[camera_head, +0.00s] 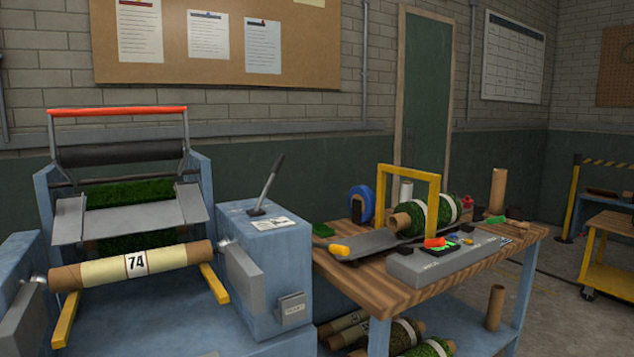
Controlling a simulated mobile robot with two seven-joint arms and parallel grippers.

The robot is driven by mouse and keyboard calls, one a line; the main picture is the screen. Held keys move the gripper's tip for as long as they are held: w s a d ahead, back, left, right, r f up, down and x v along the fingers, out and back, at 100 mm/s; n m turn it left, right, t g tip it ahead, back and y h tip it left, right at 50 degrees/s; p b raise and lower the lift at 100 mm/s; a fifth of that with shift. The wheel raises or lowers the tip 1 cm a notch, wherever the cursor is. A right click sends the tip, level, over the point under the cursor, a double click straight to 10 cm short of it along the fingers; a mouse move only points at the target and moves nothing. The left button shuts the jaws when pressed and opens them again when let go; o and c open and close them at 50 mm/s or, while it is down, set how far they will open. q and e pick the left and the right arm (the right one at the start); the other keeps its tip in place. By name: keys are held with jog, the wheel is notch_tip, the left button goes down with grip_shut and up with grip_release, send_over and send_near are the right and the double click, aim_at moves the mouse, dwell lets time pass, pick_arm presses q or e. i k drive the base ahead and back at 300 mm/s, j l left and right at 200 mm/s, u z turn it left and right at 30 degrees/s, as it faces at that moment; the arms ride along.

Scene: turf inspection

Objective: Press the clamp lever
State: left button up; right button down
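A blue machine stands at the left. A dark lever (269,184) rises tilted to the right from the top of its blue side box (282,262). A white label (270,223) lies at its foot. I cannot read the label, so I cannot tell for sure that this is the clamp lever. A red-topped handle bar (118,111) spans the machine above a black roller (120,152). A roll marked 74 (160,262) lies across the front between two grey side arms (241,276). Neither of my grippers is in view.
A wooden workbench (465,272) at the right holds a grey tray, a yellow arch (435,205), a turf roll (445,212) and a grey device (430,266). More rolls lie on its lower shelf. A yellow cart (607,268) stands far right. Floor between bench and cart is clear.

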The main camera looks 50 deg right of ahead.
aim_at(279, 161)
jog(key=z, duration=1.35)
jog(key=i+l+u, duration=0.2)
jog(key=u, duration=0.2)
jog(key=i+l+u, duration=0.2)
jog(key=u, duration=0.15)
jog(key=i+l+u, duration=0.15)
jog(key=l+u, duration=0.25)
